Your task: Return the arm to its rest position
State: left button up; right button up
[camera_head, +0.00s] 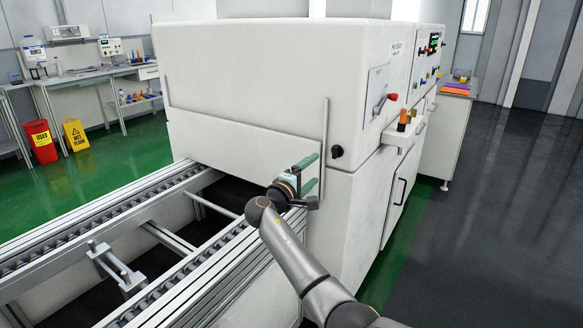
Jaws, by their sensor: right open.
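My right arm comes in from the bottom right of the head view. Its gripper (314,174) is open, with two green fingers apart and nothing between them. It is over the conveyor's right rail, close to the front corner of the white machine (240,70). I cannot tell whether the fingertips touch the machine. My left gripper is not in view.
The roller conveyor (215,262) runs from the lower left into the machine. A small orange-topped item (402,120) stands on the machine's side ledge. Green and dark floor lies open at right. A red bin (41,141) and yellow sign (76,134) stand far left.

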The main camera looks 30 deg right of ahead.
jog(key=s+a+f+n+t+y+p, duration=0.1)
jog(key=s+a+f+y+p, duration=0.1)
jog(key=s+a+f+y, duration=0.45)
jog(key=s+a+f+t+y+p, duration=0.1)
jog(key=s+a+f+p, duration=0.15)
jog(key=f, duration=0.75)
jog(key=s+a+f+n+t+y+p, duration=0.1)
jog(key=s+a+f+y, duration=0.3)
jog(key=f, duration=0.5)
pick_arm(q)
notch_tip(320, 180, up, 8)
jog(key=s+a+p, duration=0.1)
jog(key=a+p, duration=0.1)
jog(key=p, duration=0.3)
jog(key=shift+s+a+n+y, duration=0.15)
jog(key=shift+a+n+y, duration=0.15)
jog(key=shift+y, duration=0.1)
pick_arm(e)
jog(key=s+a+m+y, duration=0.2)
jog(key=s+a+y, duration=0.1)
jog(key=s+a, duration=0.5)
jog(key=s+a+m+y, duration=0.2)
jog(key=s+a+y, duration=0.2)
jog(key=s+a, duration=0.4)
jog(key=s, duration=0.6)
jog(key=shift+m+g, duration=0.4)
jog(key=shift+f+y, duration=0.1)
jog(key=shift+y, duration=0.15)
jog(key=shift+c, duration=0.4)
